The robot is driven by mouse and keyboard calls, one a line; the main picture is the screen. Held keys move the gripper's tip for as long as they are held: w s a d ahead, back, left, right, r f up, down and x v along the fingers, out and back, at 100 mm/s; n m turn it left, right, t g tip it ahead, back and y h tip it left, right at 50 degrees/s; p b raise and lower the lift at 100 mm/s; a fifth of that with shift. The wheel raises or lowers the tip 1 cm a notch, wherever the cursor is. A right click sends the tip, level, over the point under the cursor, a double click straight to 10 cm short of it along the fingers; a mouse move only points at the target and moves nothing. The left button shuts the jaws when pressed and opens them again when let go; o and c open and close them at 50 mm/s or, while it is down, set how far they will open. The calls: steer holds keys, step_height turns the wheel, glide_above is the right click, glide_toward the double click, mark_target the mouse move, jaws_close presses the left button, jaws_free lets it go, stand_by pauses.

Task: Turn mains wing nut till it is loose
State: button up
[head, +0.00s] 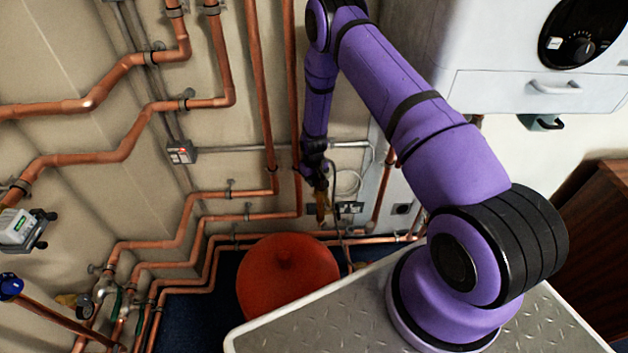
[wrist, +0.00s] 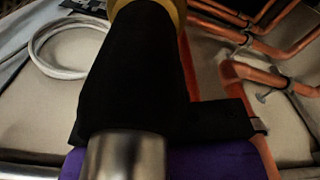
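My gripper (head: 320,206) hangs low near the wall, at the end of my purple arm, beside the copper pipes and a white cable. Its tip looks brownish and is too small to show whether the fingers are apart. In the wrist view a dark gripper body fills the middle, with a yellowish part (wrist: 150,6) at the top edge; no fingertips show clearly. I cannot pick out the mains wing nut for sure in either view. Small clips with wing-like heads sit on the pipes, one of them a clip (head: 231,186) left of my gripper.
A red-orange round vessel (head: 285,280) stands below my gripper. Copper pipes (head: 262,90) run along the wall, with valves (head: 106,287) at lower left. A white boiler (head: 480,50) is upper right. A socket (head: 349,207) and white cable (wrist: 62,45) are close to my gripper.

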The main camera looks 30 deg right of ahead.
steer(key=o, duration=0.3)
steer(key=shift+a, duration=0.15)
steer(key=shift+r, duration=0.1)
step_height(320, 180, up, 11)
steer(key=shift+f, duration=0.15)
stand_by(0.6)
